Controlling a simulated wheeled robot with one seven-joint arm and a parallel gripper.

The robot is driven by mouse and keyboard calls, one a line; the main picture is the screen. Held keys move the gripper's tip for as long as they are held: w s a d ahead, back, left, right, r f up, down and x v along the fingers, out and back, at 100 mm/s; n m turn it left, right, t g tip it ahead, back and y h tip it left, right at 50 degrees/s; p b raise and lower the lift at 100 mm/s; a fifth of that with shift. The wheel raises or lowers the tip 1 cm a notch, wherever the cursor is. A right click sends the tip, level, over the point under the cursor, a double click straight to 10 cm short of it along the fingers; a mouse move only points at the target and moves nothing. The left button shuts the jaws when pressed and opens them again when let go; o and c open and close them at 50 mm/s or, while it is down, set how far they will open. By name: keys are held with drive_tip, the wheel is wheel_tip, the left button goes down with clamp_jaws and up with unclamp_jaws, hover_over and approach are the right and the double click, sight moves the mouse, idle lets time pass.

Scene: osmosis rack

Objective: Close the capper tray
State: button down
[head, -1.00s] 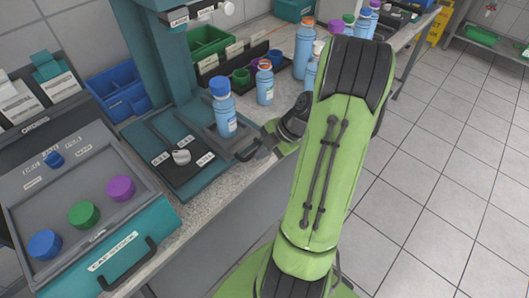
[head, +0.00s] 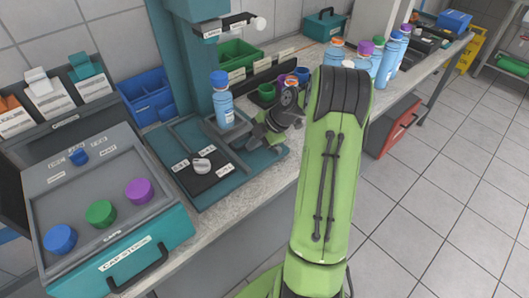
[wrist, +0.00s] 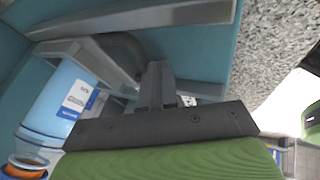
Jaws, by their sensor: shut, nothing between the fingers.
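The capper (head: 187,60) is a teal press with a column and a base plate. Its grey tray (head: 240,125) sits low on the base and carries a light blue bottle (head: 221,108) with a blue cap, upright close to the column. My gripper (head: 258,134) is at the tray's front, on its handle side, and partly hides it. In the wrist view, my shut, empty fingers (wrist: 158,85) point at the grey tray (wrist: 72,47) beside its dark handle (wrist: 124,50); whether they touch is hard to tell. The bottle (wrist: 68,95) shows at left.
A cap station (head: 120,238) with blue, green and purple caps stands at the front left. A blue bin (head: 150,98) and a green bin (head: 238,55) are behind. Several bottles (head: 385,62) stand farther right along the counter.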

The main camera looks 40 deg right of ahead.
sight(232, 129)
drive_tip(key=shift+w, duration=1.6)
drive_tip(key=shift+w+r, duration=0.1)
drive_tip(key=shift+w, duration=0.05)
drive_tip(key=shift+a, duration=0.1)
drive_tip(key=shift+w+r, duration=0.1)
